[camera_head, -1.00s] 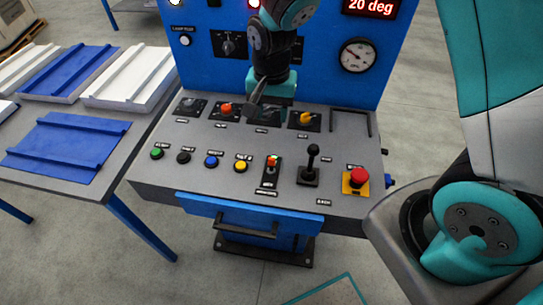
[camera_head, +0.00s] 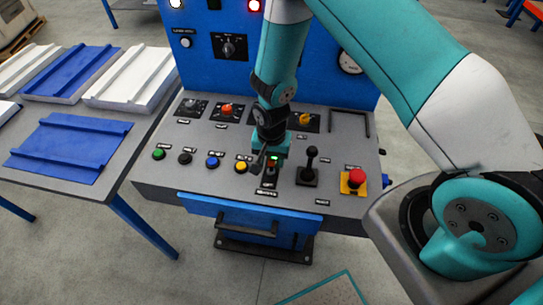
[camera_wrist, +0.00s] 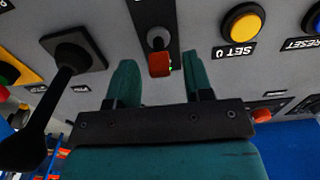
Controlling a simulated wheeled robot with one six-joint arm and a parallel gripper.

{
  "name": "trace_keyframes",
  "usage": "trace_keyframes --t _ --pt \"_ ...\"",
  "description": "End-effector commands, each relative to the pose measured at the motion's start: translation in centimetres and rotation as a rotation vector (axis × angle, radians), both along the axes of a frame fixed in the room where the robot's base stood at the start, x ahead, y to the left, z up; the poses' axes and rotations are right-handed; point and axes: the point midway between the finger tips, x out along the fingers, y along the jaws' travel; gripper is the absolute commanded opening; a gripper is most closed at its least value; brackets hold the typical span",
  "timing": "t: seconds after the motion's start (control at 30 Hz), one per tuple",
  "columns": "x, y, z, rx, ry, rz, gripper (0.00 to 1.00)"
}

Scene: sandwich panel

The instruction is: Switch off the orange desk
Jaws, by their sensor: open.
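A lever switch on a black plate (camera_head: 268,183) stands in the front row of the grey desk (camera_head: 160,191). An orange knob (camera_head: 227,109) sits in the back row.
A yellow button (camera_head: 240,167) is left of the switch, and a black joystick (camera_head: 311,158) is right of it. A red mushroom button (camera_head: 356,176) sits at the right end. A blue drawer front with a handle (camera_head: 246,229) is below. The panel (camera_head: 205,50) rises behind.

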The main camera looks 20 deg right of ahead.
Motion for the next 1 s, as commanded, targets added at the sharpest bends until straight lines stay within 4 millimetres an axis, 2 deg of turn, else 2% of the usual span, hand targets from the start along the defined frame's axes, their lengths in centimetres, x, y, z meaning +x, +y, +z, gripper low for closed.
trace_keyframes --t 0.23,0.43,0.67,1.0 --pt "0.0 0.0 -0.1 0.0 0.0 0.0 0.47" --pt "0.0 0.0 0.0 0.0 0.0 0.0 0.01" --pt "-0.4 0.3 -0.3 -0.03 -0.04 0.004 0.0" --pt "-1.9 1.3 -0.8 -0.212 -0.315 0.007 0.0"
